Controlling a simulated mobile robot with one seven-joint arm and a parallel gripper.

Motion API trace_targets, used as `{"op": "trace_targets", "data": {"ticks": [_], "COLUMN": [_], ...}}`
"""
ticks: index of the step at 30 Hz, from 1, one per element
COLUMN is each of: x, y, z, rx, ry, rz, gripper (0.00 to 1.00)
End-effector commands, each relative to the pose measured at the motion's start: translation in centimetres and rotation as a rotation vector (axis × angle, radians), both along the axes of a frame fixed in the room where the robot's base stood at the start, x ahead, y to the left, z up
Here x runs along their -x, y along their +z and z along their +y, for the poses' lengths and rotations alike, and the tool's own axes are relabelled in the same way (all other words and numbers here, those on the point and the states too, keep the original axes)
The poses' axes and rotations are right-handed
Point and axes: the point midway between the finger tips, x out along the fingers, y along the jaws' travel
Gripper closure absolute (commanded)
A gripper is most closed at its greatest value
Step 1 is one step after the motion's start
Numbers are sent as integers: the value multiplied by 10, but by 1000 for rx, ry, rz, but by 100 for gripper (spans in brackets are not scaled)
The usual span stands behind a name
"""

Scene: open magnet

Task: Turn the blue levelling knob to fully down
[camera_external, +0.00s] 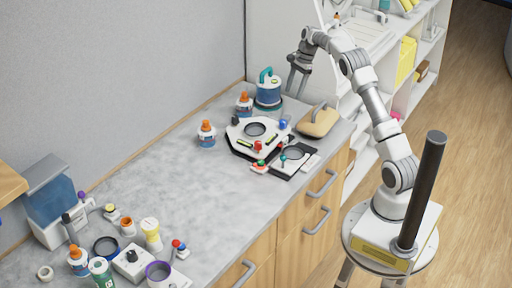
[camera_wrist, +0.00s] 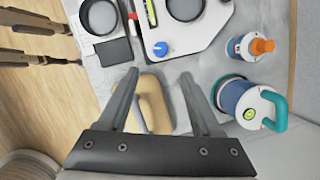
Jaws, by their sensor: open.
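The blue levelling knob (camera_external: 283,124) sits at the right corner of a white device (camera_external: 240,142) with a round dark opening, on the grey counter. In the wrist view the blue knob (camera_wrist: 160,48) stands on the white plate (camera_wrist: 205,38), with a small white mark on its side. My gripper (camera_external: 298,70) is raised over the far end of the counter, apart from the knob. In the wrist view its two fingers (camera_wrist: 158,77) are spread and empty, with the knob beyond the fingertips.
A tan padded object (camera_external: 318,121) lies right of the device; it shows between my fingers (camera_wrist: 155,105). A blue container with a teal handle (camera_external: 268,90) and orange-capped bottles (camera_external: 206,135) stand nearby. A smaller black-and-white device (camera_external: 293,158) is in front. The counter's middle is clear.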

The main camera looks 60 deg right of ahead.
Motion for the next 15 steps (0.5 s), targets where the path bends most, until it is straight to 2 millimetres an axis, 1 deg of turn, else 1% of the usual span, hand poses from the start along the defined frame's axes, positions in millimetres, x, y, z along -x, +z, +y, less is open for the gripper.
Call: {"op": "trace_targets", "data": {"ticks": [1, 3, 6, 9, 15], "x": [1, 3, 4, 5, 6], "y": [11, 22, 33, 39, 42], "z": [-4, -6, -9, -11, -12], "rx": [2, 0, 0, -1, -1], "ry": [-1, 0, -1, -2, -1], "rz": [-2, -1, 0, 1, 2], "gripper": [34, 34, 34, 34, 34]}}
